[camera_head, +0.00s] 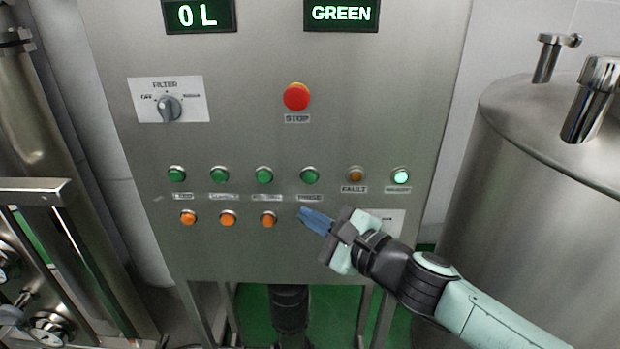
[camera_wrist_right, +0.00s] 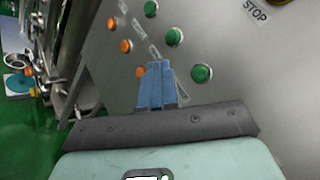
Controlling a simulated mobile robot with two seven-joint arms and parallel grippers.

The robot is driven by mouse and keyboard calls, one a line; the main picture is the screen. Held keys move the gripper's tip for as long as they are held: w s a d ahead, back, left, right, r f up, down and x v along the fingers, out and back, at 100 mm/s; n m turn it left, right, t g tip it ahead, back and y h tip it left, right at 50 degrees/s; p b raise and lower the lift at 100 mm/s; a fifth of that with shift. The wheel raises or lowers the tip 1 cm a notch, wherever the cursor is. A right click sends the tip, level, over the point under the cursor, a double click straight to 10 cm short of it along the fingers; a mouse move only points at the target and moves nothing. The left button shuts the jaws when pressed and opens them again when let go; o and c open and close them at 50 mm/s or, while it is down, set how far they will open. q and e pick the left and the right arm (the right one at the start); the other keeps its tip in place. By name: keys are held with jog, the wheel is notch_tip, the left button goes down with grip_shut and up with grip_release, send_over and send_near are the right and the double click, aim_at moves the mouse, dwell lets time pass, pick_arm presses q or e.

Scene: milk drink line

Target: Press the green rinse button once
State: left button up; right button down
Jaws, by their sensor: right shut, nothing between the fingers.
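The grey control panel (camera_head: 235,130) carries a row of green buttons. The rightmost green one (camera_head: 309,175) has a label under it that seems to read RINSE, though the print is blurred. It appears to be the green button (camera_wrist_right: 202,73) nearest my fingers in the right wrist view. My right gripper (camera_head: 303,213) is shut and empty, its blue fingertips in front of the panel, below that button and right of the last orange button (camera_head: 268,219). In the wrist view the fingertips (camera_wrist_right: 157,66) are left of the green button, apart from it. My left gripper is not in view.
A red STOP button (camera_head: 296,97) and a filter knob (camera_head: 168,109) sit higher on the panel. A steel tank (camera_head: 540,190) stands at the right.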

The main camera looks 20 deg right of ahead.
aim_at(310, 177)
pick_arm(q)
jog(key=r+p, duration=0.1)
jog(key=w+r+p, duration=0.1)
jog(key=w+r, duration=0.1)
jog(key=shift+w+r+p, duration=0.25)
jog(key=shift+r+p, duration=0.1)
jog(key=shift+p, duration=0.05)
pick_arm(e)
jog(key=w, duration=0.2)
jog(key=w+d, duration=0.1)
jog(key=w, duration=0.2)
jog(key=w+d, duration=0.1)
jog(key=w, duration=0.2)
jog(key=shift+w+d, duration=0.25)
dwell(1.2)
jog(key=shift+w+d, duration=0.15)
jog(key=shift+w, duration=0.3)
jog(key=shift+w+d, duration=0.1)
jog(key=shift+w, duration=0.3)
dwell(0.5)
jog(key=shift+s, duration=0.1)
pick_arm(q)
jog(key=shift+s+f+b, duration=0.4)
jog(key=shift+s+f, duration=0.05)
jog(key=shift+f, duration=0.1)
pick_arm(e)
jog(key=shift+s+a, duration=0.2)
jog(key=shift+s, duration=0.6)
